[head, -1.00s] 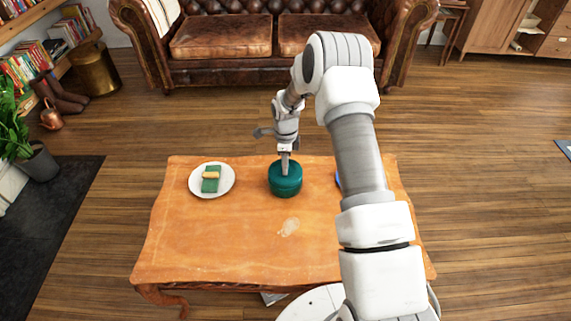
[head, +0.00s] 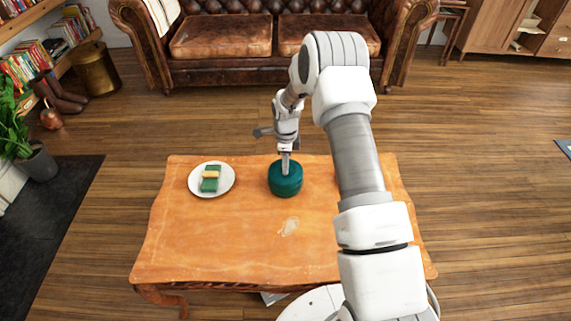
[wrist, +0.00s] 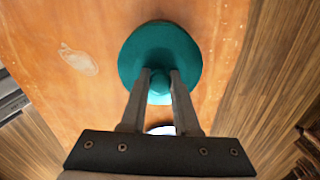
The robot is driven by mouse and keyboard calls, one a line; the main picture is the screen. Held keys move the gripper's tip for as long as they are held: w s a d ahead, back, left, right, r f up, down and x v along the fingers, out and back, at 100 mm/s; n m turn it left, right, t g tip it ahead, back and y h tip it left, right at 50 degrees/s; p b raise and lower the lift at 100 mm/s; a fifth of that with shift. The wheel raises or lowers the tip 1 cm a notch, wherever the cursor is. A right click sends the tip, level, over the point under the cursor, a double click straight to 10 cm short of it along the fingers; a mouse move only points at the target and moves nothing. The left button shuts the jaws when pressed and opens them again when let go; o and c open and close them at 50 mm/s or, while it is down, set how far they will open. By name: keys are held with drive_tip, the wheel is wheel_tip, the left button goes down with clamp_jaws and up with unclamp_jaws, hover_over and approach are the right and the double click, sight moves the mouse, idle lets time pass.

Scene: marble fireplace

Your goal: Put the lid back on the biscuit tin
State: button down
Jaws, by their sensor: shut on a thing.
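The teal biscuit tin (head: 285,190) stands upright on the wooden table, right of the white plate. Its round teal lid (wrist: 145,45) fills the middle of the wrist view and hides the tin beneath it. My gripper (wrist: 160,76) is shut on the lid's small knob from above. In the head view, my gripper (head: 285,172) points down at the top of the tin. The lid lies over the tin there, with no clear gap. I cannot tell whether it is fully seated.
A white plate (head: 196,187) with green and yellow pieces stands on the table (head: 220,245) to the left. A pale, blue-edged thing (wrist: 162,130) shows between my fingers in the wrist view. The table's front left is clear. A leather sofa (head: 220,40) stands behind.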

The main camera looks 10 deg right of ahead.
idle(0.3)
drive_tip(key=shift+c, duration=0.4)
unclamp_jaws()
drive_tip(key=shift+r, duration=0.1)
drive_tip(key=shift+r+p, duration=1.9)
drive_tip(key=shift+r, duration=1.55)
clamp_jaws()
